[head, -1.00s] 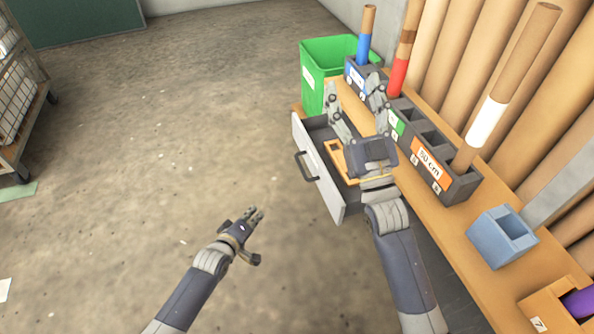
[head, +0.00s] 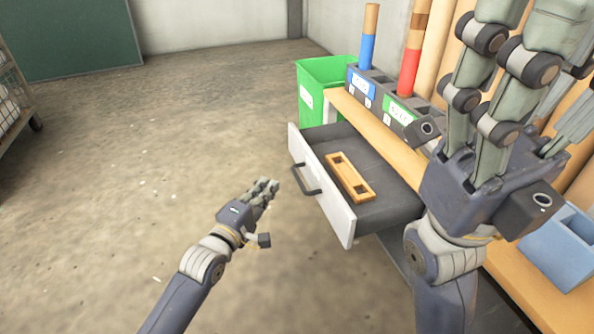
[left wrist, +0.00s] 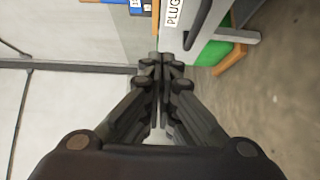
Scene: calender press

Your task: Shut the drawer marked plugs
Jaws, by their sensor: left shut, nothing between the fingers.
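A drawer with a pale grey front (head: 326,200) and a dark handle (head: 305,179) stands pulled out from under the wooden bench. A flat wooden piece with cut-outs (head: 349,177) lies inside it. In the left wrist view the drawer front carries a label reading "PLUG" (left wrist: 173,12), cut off by the picture's edge. My left gripper (head: 267,189) is shut and empty, in front of the drawer and a little left of the handle, apart from it. Its closed fingers (left wrist: 160,62) also show in the left wrist view. My right gripper (head: 510,60) is raised close to the camera, fingers spread, tips partly cut off.
A green bin (head: 312,98) stands beyond the drawer. Dark holders with blue- and red-banded tubes (head: 367,48) stand on the bench (head: 380,130). A blue block (head: 560,255) is at the right. The floor left of the drawer is clear.

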